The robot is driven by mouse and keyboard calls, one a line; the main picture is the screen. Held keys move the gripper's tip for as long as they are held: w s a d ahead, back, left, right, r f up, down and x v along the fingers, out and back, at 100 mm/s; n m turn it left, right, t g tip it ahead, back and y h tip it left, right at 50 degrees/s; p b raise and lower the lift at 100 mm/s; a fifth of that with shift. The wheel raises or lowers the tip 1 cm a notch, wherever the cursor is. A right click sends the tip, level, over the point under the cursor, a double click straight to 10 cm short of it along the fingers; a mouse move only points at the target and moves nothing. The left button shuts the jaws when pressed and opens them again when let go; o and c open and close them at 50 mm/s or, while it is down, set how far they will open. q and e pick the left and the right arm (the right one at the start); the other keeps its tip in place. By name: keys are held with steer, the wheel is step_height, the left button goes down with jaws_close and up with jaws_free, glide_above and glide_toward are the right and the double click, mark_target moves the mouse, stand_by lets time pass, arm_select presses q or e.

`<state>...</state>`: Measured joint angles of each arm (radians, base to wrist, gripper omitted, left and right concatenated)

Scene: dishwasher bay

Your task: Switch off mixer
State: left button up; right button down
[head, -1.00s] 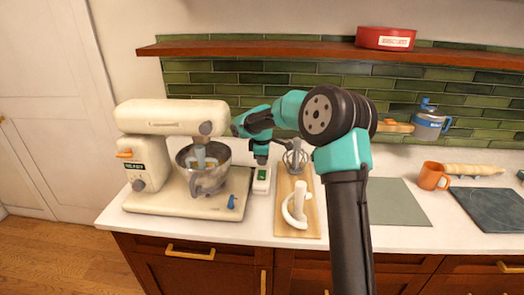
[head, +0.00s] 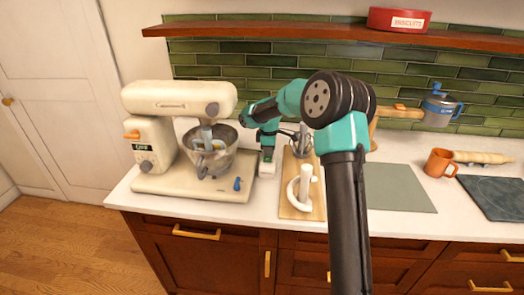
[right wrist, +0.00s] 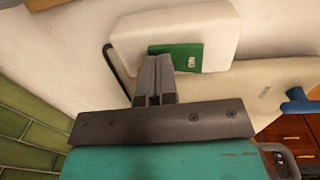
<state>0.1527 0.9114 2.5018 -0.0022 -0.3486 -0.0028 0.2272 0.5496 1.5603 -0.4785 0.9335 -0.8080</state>
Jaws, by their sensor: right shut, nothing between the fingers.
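The cream stand mixer (head: 165,180) stands at the left of the counter with a metal bowl (head: 220,160) under its head. Its front has a small lit panel, a dial and an orange lever. Just right of its base is a small white box (head: 267,170), which also shows in the right wrist view (right wrist: 205,20), with a green rocker switch (right wrist: 188,57). My right gripper (head: 267,158) points down at this box. In the right wrist view its shut, empty fingers (right wrist: 158,68) overlap the left end of the green switch; whether they touch it I cannot tell. My left gripper is not in view.
A wooden board (head: 300,208) with a white ring-shaped part and a whisk attachment lies right of the box. A blue lever (head: 237,184) is on the mixer base. A grey-green mat (head: 395,188) and orange mug (head: 440,163) are further right. A shelf (head: 320,32) runs above.

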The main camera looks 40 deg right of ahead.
steer(key=shift+s+a, duration=0.1)
steer(key=shift+a, duration=0.1)
steer(key=shift+s+a+r, duration=0.2)
steer(key=shift+s+a, duration=0.2)
steer(key=shift+s, duration=0.05)
stand_by(0.4)
step_height(320, 180, up, 14)
steer(key=w+d, duration=0.1)
stand_by(0.5)
steer(key=shift+w, duration=0.1)
